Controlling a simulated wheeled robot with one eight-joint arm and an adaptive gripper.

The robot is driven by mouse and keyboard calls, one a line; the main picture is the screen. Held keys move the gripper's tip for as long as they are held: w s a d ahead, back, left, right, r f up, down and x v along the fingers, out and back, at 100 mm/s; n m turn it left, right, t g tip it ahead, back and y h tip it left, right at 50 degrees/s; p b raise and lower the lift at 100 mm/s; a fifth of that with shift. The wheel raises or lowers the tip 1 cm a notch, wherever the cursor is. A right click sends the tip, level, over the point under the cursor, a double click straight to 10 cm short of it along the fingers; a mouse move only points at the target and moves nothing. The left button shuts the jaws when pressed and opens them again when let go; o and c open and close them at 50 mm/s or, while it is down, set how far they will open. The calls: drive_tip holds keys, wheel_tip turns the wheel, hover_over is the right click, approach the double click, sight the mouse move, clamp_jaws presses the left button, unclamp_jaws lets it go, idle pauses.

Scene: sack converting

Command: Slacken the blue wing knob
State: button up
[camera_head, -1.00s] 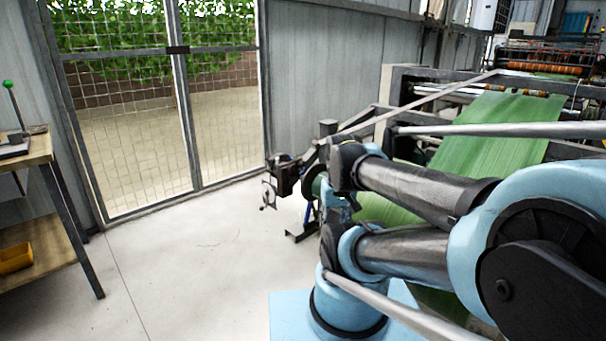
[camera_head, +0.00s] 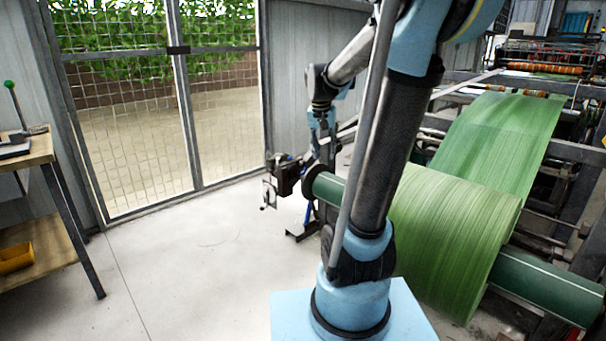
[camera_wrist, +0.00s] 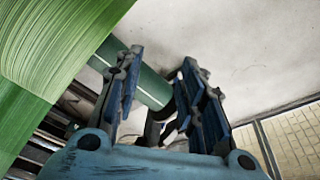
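My gripper (camera_wrist: 163,62) is open, with its two dark blue fingers apart in the wrist view. It points down toward the roll end and floor, and nothing shows held in it. A green roll core (camera_wrist: 151,90) passes behind the fingers; it also shows in the head view (camera_head: 335,187). A dark bracket assembly with a small wheel (camera_head: 284,178) stands at the core's far end. A small blue part (camera_head: 307,212) shows below that end, too small to tell whether it is the wing knob. No wing knob is clearly seen in the wrist view.
The green woven roll (camera_head: 450,235) and its machine frame fill the right side. A mesh gate (camera_head: 130,120) is behind. The floor (camera_head: 190,265) between bench and machine is clear.

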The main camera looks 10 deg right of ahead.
drive_tip(key=w+m, duration=0.2)
drive_tip(key=w, duration=1)
drive_tip(key=m+h, duration=0.2)
drive_tip(key=m, duration=0.3)
hover_over(304, 169)
drive_tip(key=s+a, duration=0.4)
drive_tip(key=a, duration=0.1)
wheel_tip(304, 169, down, 14)
drive_tip(key=shift+t, duration=0.3)
drive_tip(key=x, duration=1.6)
drive_tip(key=shift+w+d+f, duration=0.1)
drive_tip(key=shift+w+f, duration=0.05)
drive_tip(key=shift+f, duration=0.15)
drive_tip(key=shift+c, duration=0.5)
clamp_jaws()
